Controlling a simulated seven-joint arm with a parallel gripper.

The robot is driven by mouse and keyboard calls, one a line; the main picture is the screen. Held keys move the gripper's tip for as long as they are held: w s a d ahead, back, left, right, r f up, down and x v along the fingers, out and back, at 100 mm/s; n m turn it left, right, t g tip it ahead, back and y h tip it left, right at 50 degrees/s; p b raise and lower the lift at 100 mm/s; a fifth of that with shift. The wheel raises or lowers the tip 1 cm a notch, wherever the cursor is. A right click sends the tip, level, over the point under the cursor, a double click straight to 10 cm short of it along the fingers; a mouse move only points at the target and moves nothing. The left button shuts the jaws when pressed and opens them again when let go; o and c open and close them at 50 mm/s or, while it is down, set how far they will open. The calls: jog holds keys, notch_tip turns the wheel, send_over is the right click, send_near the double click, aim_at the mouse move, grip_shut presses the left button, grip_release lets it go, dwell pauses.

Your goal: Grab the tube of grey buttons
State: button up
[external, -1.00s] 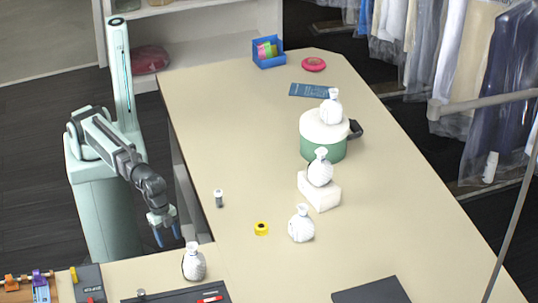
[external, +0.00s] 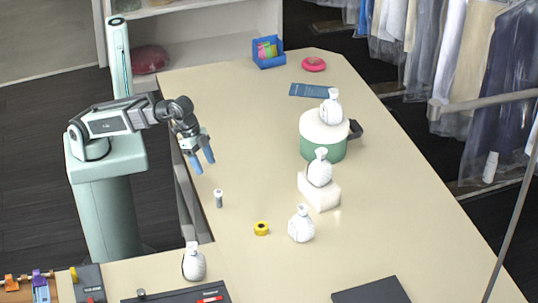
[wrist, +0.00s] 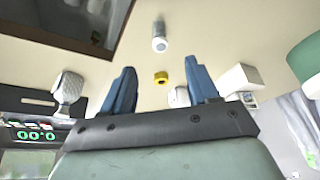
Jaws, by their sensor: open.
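My gripper (external: 203,163) is open and empty, with two blue fingers. It hangs above the table's left edge, above and behind the tube in the external view, apart from it. In the wrist view both fingers (wrist: 160,85) are spread wide with nothing between them in contact.
The table around the tube is clear.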

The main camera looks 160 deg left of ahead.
aim_at(217, 190)
jog(key=shift+x, duration=6.75)
jog(key=shift+w+a+r, duration=0.1)
jog(key=shift+w+a, duration=0.05)
jog(key=shift+w, duration=0.05)
jog(key=shift+c, duration=0.2)
jog(key=c, duration=1)
jog(key=shift+r, duration=0.1)
jog(key=shift+c, duration=0.2)
